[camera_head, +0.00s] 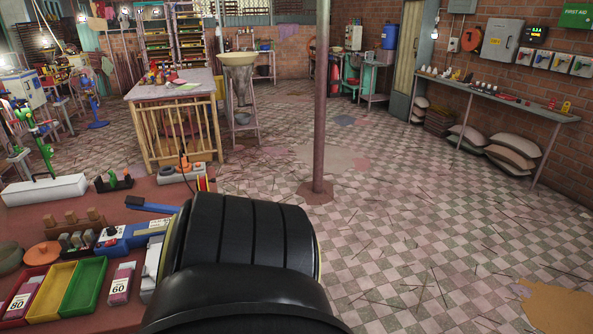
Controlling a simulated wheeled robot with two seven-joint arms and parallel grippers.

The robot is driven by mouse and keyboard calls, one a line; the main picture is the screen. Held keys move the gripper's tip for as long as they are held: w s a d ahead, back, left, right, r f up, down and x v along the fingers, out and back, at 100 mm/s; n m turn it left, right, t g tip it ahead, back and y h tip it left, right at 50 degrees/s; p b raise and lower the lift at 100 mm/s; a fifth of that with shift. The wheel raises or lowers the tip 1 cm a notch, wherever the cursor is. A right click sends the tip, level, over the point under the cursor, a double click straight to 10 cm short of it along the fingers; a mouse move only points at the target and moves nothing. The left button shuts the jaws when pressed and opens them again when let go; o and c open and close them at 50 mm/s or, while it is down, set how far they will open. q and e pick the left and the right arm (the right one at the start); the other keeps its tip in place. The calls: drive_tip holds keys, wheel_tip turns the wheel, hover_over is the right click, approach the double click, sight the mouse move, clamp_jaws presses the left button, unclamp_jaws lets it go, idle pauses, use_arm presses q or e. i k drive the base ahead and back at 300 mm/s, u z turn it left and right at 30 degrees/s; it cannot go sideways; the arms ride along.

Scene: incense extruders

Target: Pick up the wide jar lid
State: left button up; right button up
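I cannot pick out a wide jar lid for certain. A flat round orange-brown disc (43,253) lies on the reddish worktable at the lower left and may be the lid. A dark green round piece (9,256) sits just left of it, partly cut off by the picture edge. Neither of my grippers is in view. A large black ribbed body, probably one of my own arm links, fills the bottom middle and hides the table's near right part.
The worktable (150,194) also carries red, yellow and green trays (83,287), sanding blocks marked 80 and 60, a blue tool (125,238), a blue-handled brush (151,205) and a white block (45,190). A pole (319,110) stands beyond; the checkered floor at right is largely open.

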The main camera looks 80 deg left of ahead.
sight(46, 253)
drive_tip(key=i, duration=0.25)
drive_tip(key=u, duration=3.2)
